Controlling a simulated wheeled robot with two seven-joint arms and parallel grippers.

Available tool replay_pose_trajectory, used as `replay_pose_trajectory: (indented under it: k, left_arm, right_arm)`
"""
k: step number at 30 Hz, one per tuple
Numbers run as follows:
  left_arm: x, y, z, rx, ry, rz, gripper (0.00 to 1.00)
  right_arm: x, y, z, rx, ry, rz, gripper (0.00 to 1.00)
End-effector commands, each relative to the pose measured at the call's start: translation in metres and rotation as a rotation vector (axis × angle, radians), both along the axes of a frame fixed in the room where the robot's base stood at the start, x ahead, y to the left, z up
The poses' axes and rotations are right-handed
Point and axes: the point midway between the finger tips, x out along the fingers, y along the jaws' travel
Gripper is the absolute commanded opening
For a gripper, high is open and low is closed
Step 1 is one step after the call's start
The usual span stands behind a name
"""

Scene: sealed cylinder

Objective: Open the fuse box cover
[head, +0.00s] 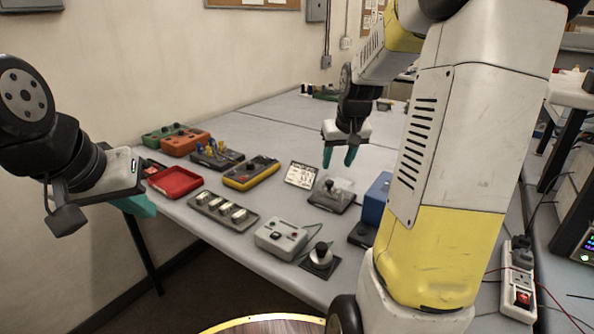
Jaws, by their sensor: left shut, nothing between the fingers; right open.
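A small dark-based device with a clear cover (341,188) over a dark knob stands near the middle of the table; the cover looks closed. I cannot tell for sure whether this is the fuse box. My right gripper (339,156), with teal fingertips, hangs pointing down above and slightly behind this device, open and empty, apart from it. My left gripper (136,206) is at the far left, off the table's left edge, shut and empty, far from the clear cover.
A grey box with buttons (281,238), a dark joystick unit (320,258), a switch strip (223,211), a yellow unit (251,173), a red tray (175,182) and a blue box (377,196) stand around. The table's back is mostly clear.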

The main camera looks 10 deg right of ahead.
Motion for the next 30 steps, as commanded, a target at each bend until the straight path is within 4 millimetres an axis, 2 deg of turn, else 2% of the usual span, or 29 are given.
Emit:
replay_pose_trajectory:
  k: [1, 6, 21, 30]
  left_arm:
    - [0.0, 0.0, 0.0, 0.0, 0.0, 0.0, 0.0]
    - [0.0, 0.0, 0.0, 0.0, 0.0, 0.0, 0.0]
    - [0.0, 0.0, 0.0, 0.0, 0.0, 0.0, 0.0]
    - [0.0, 0.0, 0.0, 0.0, 0.0, 0.0, 0.0]
  right_arm:
    - [0.006, -0.007, -0.008, -0.003, 0.008, -0.006, 0.46]
    - [0.016, -0.015, -0.02, -0.007, 0.014, -0.01, 0.46]
    - [0.041, -0.016, -0.082, -0.007, 0.016, -0.009, 0.46]
    - [0.044, -0.016, -0.089, -0.008, 0.012, -0.009, 0.46]
